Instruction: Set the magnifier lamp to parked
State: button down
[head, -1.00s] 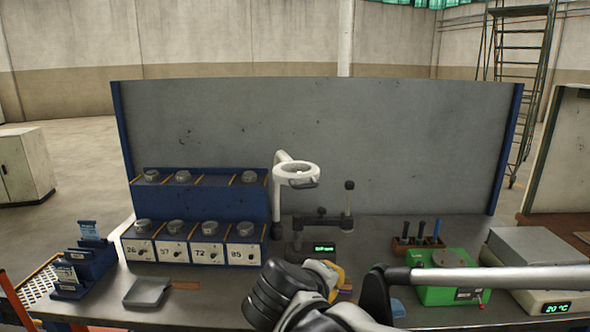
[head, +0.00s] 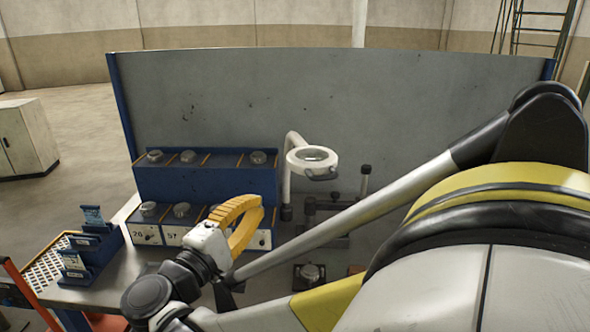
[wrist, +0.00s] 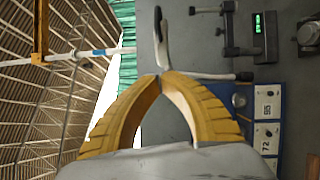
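The magnifier lamp (head: 313,157) has a white ring head on a bent white post, standing at the back of the bench to the right of the blue rack. In the wrist view the lamp (wrist: 161,40) shows its ring nearly edge-on, beyond my fingertips. My gripper (head: 254,207) has yellow fingers and is raised in front of the rack, left of the lamp and lower in the head view. In the wrist view the fingertips of my gripper (wrist: 161,78) meet with nothing visible between them. No contact with the lamp is evident.
The blue rack (head: 205,182) with several metal pieces is partly hidden behind my gripper. A dark stand (head: 365,183) is just right of the lamp. A lit green display (wrist: 259,23) shows in the wrist view. Blue card holders (head: 92,254) stand at left. My arm hides the bench's right side.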

jog(key=b, duration=0.1)
send_near(303, 168)
jog(key=w, duration=0.4)
jog(key=shift+w+d+r+b, duration=0.1)
jog(key=shift+w+d+b, duration=0.25)
jog(key=shift+d, duration=0.25)
jog(key=shift+w+d+r+b, duration=0.2)
jog(key=shift+w+d, duration=0.2)
jog(key=shift+d, duration=0.2)
jog(key=shift+w+d, duration=0.15)
jog(key=shift+d, duration=0.15)
jog(key=shift+d, duration=0.1)
